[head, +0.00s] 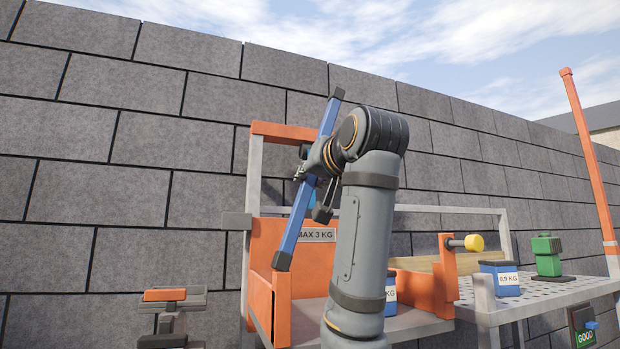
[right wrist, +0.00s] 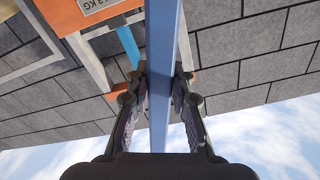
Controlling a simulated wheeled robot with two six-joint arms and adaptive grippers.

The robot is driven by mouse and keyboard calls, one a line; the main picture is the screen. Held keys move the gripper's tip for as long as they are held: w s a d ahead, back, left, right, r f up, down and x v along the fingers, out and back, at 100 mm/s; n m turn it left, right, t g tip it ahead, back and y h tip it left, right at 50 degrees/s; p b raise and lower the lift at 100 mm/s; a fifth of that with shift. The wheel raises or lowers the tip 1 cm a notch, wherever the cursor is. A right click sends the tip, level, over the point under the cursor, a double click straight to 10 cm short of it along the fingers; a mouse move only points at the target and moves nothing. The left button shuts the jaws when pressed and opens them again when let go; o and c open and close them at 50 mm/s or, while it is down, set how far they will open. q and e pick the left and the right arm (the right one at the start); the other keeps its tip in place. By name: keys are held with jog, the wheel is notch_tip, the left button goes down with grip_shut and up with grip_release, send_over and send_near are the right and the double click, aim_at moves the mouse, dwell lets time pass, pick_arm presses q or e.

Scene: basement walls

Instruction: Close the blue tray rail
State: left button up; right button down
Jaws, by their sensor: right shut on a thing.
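The blue rail (head: 295,225) is a long bar with dark ends. It stands steeply tilted in front of the orange tray frame (head: 262,245), its top leaning right and its lower end near the orange front panel. My right gripper (head: 312,178) is shut around its middle; the arm hides part of the tray behind. In the right wrist view the rail (right wrist: 162,40) runs between the two fingers (right wrist: 160,95). My left gripper is not in view.
A label reading MAX 3 KG (head: 316,235) is on the orange panel. A yellow-ended knob (head: 474,242), a blue weight (head: 500,279) and a green block (head: 546,256) are at right. An orange post (head: 590,160) rises at far right. An orange-topped grey fixture (head: 172,296) is lower left.

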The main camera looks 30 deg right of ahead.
jog(key=shift+f, duration=0.15)
jog(key=shift+s+d+f+m+b, duration=0.1)
jog(key=shift+d+f+m+b, duration=0.2)
jog(key=shift+d+b, duration=0.3)
pick_arm(q)
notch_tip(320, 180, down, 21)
jog(key=b, duration=1.9)
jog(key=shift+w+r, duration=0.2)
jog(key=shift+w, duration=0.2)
pick_arm(e)
jog(key=s+d+f+m, duration=0.2)
jog(key=d+f+m, duration=0.8)
jog(key=f+m, duration=0.3)
notch_tip(320, 180, down, 2)
jog(key=shift+s+f+m, duration=0.1)
jog(key=shift+s+m, duration=0.1)
jog(key=shift+m, duration=0.2)
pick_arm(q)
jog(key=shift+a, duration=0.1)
pick_arm(e)
jog(key=shift+w+f, duration=0.1)
jog(key=shift+f, duration=0.05)
jog(key=c, duration=1.2)
grip_release()
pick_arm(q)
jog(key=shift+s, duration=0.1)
pick_arm(e)
jog(key=shift+o, duration=0.2)
jog(key=shift+a, duration=0.1)
